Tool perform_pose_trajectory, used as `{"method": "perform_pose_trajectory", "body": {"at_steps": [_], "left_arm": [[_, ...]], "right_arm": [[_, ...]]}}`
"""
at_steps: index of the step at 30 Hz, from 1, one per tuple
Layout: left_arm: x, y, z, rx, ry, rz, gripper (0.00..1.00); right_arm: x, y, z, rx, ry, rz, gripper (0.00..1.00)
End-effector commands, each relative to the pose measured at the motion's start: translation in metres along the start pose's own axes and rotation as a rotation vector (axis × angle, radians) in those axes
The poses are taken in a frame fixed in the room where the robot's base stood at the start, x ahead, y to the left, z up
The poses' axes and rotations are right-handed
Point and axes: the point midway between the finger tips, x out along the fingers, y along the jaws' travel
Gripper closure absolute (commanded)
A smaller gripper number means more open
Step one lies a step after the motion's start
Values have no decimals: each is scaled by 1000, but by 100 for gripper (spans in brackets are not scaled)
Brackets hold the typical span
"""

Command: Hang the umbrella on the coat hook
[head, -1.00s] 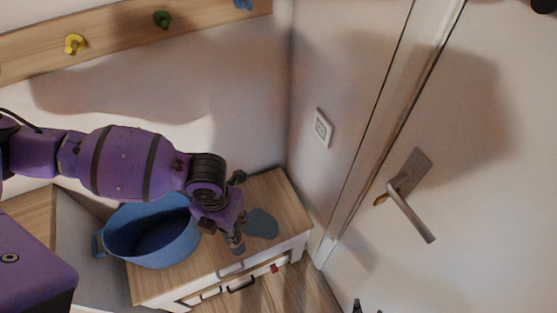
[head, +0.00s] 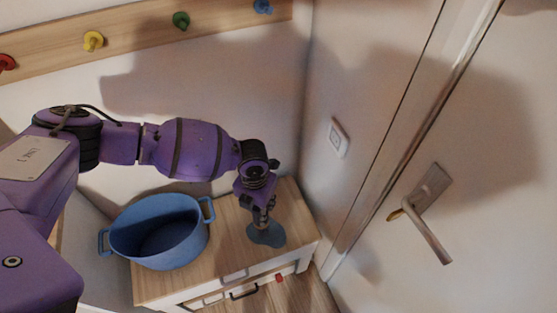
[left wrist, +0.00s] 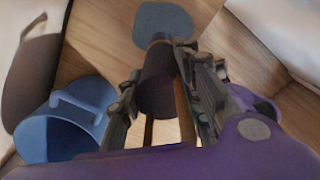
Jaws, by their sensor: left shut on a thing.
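The coat hooks are coloured knobs on a wooden rail (head: 137,31): red (head: 6,63), yellow (head: 93,41), green (head: 181,19) and blue (head: 262,6). My left gripper (head: 263,218) points down over the right part of the cabinet top, well below the rail. In the left wrist view, the gripper (left wrist: 168,95) is shut on a dark cylindrical thing (left wrist: 157,82). Only part of it shows, so I cannot tell if it is the umbrella. A flat blue-grey shape (head: 267,237) lies below the gripper. My right gripper is out of view.
A blue pot (head: 157,240) with two handles stands on the wooden cabinet (head: 225,255), left of my gripper. A wall switch (head: 338,138) and a white door with a metal handle (head: 428,232) are at the right. The wall below the rail is clear.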

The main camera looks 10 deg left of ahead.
Motion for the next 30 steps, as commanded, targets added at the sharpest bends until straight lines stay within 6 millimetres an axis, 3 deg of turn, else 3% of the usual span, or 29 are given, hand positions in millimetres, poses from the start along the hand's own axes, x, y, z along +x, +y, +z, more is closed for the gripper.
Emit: {"method": "perform_pose_trajectory", "body": {"at_steps": [9, 15, 23, 29, 30], "left_arm": [[27, -1, 23, -2, 0, 0, 100], [49, 0, 24, -3, -3, 0, 100], [52, 0, 23, -1, -2, 0, 100], [59, 0, 22, -1, 0, 0, 100], [58, 0, 22, -1, -1, 0, 63]], "right_arm": [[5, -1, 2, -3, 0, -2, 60], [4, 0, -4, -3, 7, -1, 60], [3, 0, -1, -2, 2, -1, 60], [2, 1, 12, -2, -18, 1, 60], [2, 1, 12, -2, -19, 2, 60]]}}
